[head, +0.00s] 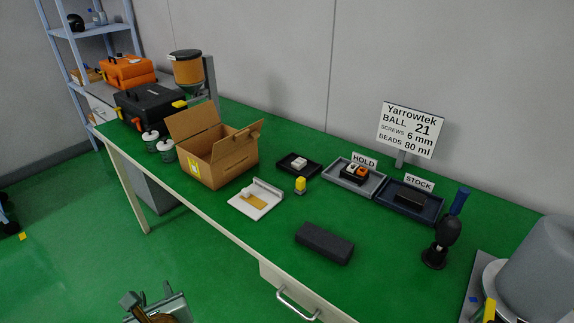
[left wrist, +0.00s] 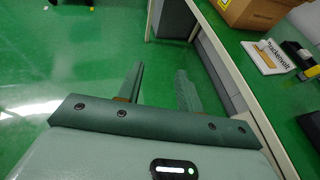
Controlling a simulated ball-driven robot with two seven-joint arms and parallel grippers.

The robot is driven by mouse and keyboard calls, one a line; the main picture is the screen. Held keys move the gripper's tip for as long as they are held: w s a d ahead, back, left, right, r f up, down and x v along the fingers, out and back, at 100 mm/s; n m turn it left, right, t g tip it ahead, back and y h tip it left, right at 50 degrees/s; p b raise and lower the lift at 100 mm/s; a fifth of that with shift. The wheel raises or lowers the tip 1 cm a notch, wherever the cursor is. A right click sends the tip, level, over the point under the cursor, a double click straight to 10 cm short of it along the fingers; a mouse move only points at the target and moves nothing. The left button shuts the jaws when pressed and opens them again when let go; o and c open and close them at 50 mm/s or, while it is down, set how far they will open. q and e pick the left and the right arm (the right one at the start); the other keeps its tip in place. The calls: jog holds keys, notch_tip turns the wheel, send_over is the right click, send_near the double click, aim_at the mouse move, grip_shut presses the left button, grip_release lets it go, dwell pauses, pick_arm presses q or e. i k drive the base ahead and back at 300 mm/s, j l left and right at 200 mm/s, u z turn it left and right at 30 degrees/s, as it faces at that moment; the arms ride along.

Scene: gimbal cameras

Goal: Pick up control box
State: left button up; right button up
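No label in view names a control box. A small black box with white and orange buttons (head: 354,171) sits in the grey tray (head: 376,188) by the HOLD sign. A plain dark box (head: 324,243) lies near the front edge of the green bench, and another dark block (head: 411,199) lies in the navy STOCK tray (head: 430,216). My left gripper (head: 150,301) is off the bench's front edge, over the floor and far from these boxes. In the left wrist view its fingers (left wrist: 158,92) are apart with nothing between them. My right gripper is not in view.
A black upright tool (head: 440,242) and a grey cylinder (head: 545,265) stand right. A drawer handle (head: 297,303) juts from the front. Green surface between them is clear.

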aim_at(408, 196)
jog(key=i+z, duration=0.2)
jog(key=z, duration=0.25)
jog(key=i+j+z, duration=0.1)
jog(key=z, duration=0.4)
jog(key=i+j+z, duration=0.15)
jog(key=z, duration=0.3)
jog(key=i+j+z, duration=0.2)
jog(key=z, duration=0.3)
jog(key=j+z, duration=0.25)
jog(key=z, duration=0.2)
jog(key=i+j, duration=0.05)
